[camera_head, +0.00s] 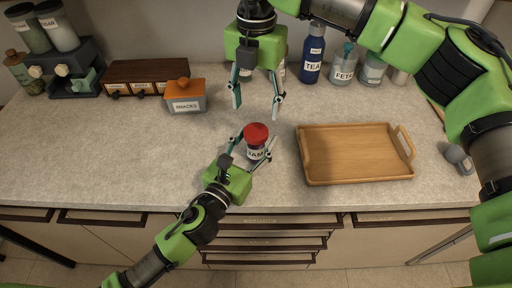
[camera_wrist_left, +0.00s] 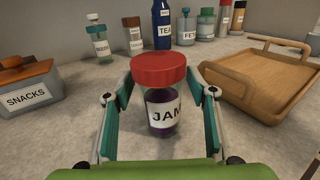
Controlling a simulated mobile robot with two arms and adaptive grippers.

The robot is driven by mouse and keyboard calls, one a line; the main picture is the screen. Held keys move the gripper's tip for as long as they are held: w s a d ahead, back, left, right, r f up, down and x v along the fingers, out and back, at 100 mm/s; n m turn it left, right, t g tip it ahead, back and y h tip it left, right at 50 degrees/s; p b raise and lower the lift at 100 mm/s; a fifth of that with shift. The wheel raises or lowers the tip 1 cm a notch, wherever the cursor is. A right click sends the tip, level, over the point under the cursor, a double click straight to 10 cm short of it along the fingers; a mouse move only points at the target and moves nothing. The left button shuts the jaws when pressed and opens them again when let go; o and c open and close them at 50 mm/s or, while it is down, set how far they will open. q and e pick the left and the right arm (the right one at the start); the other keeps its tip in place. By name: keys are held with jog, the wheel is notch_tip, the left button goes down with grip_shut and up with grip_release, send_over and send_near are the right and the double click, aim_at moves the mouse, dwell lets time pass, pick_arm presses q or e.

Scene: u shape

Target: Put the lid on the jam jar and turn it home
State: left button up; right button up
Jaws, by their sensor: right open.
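The jam jar (camera_head: 256,153) stands upright on the counter, with dark purple contents and a JAM label; it also shows in the left wrist view (camera_wrist_left: 164,112). The red lid (camera_head: 256,134) sits on top of the jar, and looks level in the left wrist view (camera_wrist_left: 158,69). I cannot tell how tightly it is seated. My left gripper (camera_head: 251,142) is open, its fingers on either side of the jar with gaps visible in the wrist view. My right gripper (camera_head: 257,104) is open and empty, pointing down behind the jar and lid.
A wooden tray (camera_head: 355,178) lies to the right of the jar. An orange-topped SNACKS box (camera_head: 185,104) stands to the left. A TEA bottle (camera_head: 313,55) and several jars line the back wall. A grey mug (camera_head: 456,155) lies at the far right. The counter's left front is clear.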

pick_arm(q)
grip_shut()
pick_arm(e)
jog(key=n, duration=1)
jog(key=shift+n, duration=0.4)
jog(key=n, duration=0.5)
jog(key=shift+n, duration=0.4)
jog(key=n, duration=0.3)
jog(key=shift+n, duration=0.4)
jog(key=n, duration=0.9)
jog(key=shift+n, duration=0.4)
jog(key=n, duration=0.5)
jog(key=shift+n, duration=0.3)
jog(key=n, duration=0.4)
jog(key=shift+n, duration=0.4)
